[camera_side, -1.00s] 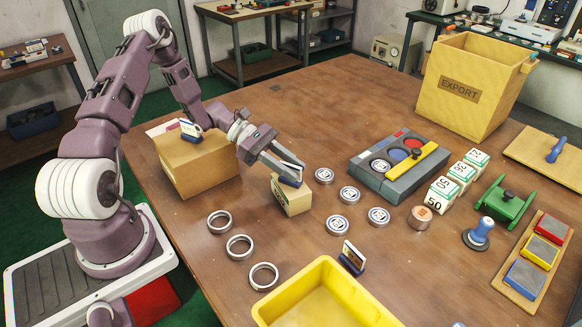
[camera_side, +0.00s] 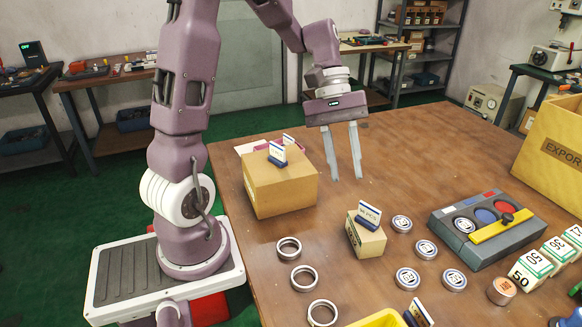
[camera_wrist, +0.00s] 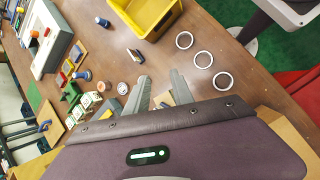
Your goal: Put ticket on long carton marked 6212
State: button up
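A small long tan carton (camera_side: 366,240) stands on the table in the side view; the mark on its end is too small to read. A white ticket in a dark blue holder (camera_side: 368,216) stands upright on its top. My gripper (camera_side: 346,178) is open and empty, fingers pointing down, above the table behind the small carton and apart from it. A large tan carton (camera_side: 282,190) stands to the left, with another blue-based ticket (camera_side: 277,155) on top. A further ticket (camera_side: 420,313) stands near the yellow bin. The wrist view shows my spread fingers (camera_wrist: 160,77).
Metal rings (camera_side: 303,277) lie in front of the large carton. Several round lettered pieces (camera_side: 407,279) lie right of the small carton. A grey tray (camera_side: 487,227), number blocks (camera_side: 529,270) and an EXPORT box (camera_side: 551,150) are farther right. The back middle of the table is clear.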

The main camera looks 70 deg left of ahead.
jog(key=s+d+r+m+t+y, duration=0.2)
jog(key=s+r+m+t+y, duration=0.1)
jog(key=s+m, duration=0.2)
jog(key=s+d+r+m+t+y, duration=0.2)
jog(key=s+m, duration=0.4)
jog(key=s, duration=0.3)
jog(key=shift+s+d+r+t+y, duration=0.4)
jog(key=shift+d+r+y, duration=0.1)
jog(key=shift+r, duration=0.25)
